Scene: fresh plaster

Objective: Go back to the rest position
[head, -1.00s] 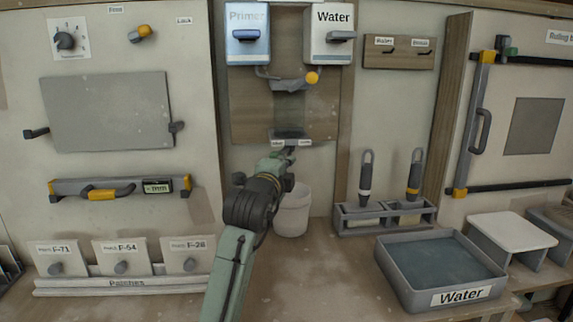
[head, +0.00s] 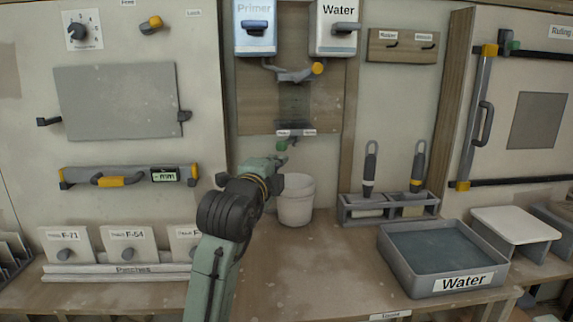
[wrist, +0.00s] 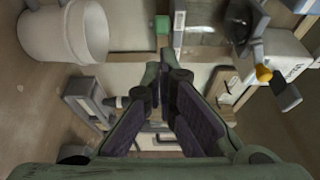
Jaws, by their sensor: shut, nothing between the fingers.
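My gripper (head: 277,160) is at the end of my raised green and dark arm, in front of the back wall near the middle of the head view. In the wrist view my gripper (wrist: 166,72) shows its two dark padded fingers brought together at the tips, with nothing held. A white bucket (head: 296,205) stands on the bench just right of and below my gripper. The bucket also shows at the upper left of the wrist view (wrist: 68,32). My arm hides part of the bench and the right-hand patch card.
Primer (head: 255,40) and Water (head: 333,38) dispensers hang above. A rack (head: 388,215) with two tools and a Water tray (head: 440,274) stand to the right. A row of patch cards (head: 128,246) stands at left. Bare bench (head: 320,265) lies between my arm and the tray.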

